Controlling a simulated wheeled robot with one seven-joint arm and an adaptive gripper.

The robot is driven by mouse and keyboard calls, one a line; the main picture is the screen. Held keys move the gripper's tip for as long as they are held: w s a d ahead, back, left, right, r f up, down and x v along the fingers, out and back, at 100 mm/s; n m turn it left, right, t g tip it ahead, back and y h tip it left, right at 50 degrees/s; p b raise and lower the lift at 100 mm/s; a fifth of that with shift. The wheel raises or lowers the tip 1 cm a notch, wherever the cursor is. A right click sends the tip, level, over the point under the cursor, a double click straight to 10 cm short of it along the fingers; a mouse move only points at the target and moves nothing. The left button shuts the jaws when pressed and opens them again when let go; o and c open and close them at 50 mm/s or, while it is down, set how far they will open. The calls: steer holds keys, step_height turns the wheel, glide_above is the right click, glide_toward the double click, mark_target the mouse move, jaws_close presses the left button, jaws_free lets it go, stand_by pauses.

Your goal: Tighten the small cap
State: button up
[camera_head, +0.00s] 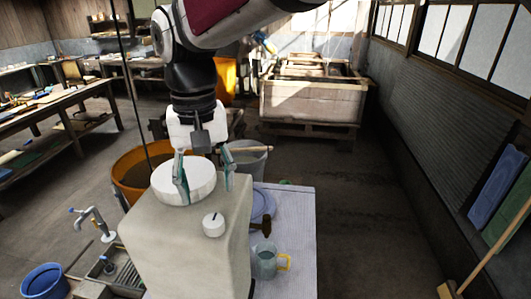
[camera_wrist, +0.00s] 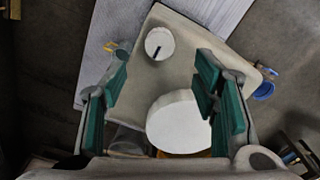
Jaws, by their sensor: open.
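The small cap (camera_head: 213,225) is a white disc with a short dark mark, seated on top of the beige hanging mould (camera_head: 185,250) near its front edge. The small cap also shows in the wrist view (camera_wrist: 159,40), at the top, beyond the fingertips. The large cap (camera_head: 183,190) is a wider white disc behind it on the mould; it also shows lower in the wrist view (camera_wrist: 178,122). My gripper (camera_head: 205,182), with green-lined fingers, is open and empty. It is above the mould near the large cap, apart from the small cap.
A white table (camera_head: 297,235) to the right holds a clear mug (camera_head: 265,262) with a yellow handle, a hammer (camera_head: 264,227) and a blue plate (camera_head: 263,203). An orange tub (camera_head: 130,172) and grey bucket (camera_head: 250,160) stand behind. A black cable (camera_head: 124,55) hangs left of my arm.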

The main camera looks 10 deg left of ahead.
steer(key=shift+r, duration=1.6)
steer(key=w+d+m+t+b, duration=0.1)
steer(key=w+d+b, duration=0.1)
steer(key=d, duration=0.9)
steer(key=w+d+m+t+b, duration=0.2)
steer(key=w+d, duration=0.1)
steer(key=d, duration=0.8)
steer(key=s+d+f+m+t+b, duration=0.1)
steer(key=s+d+f, duration=0.2)
steer(key=d, duration=0.5)
steer(key=s+d+f+m+t+b, duration=0.1)
steer(key=s+d+f+b, duration=0.1)
steer(key=d, duration=0.5)
step_height(320, 180, down, 2)
steer(key=shift+s+d+f+m+t, duration=0.2)
steer(key=shift+s+d+m+t, duration=0.15)
steer(key=shift+s, duration=0.3)
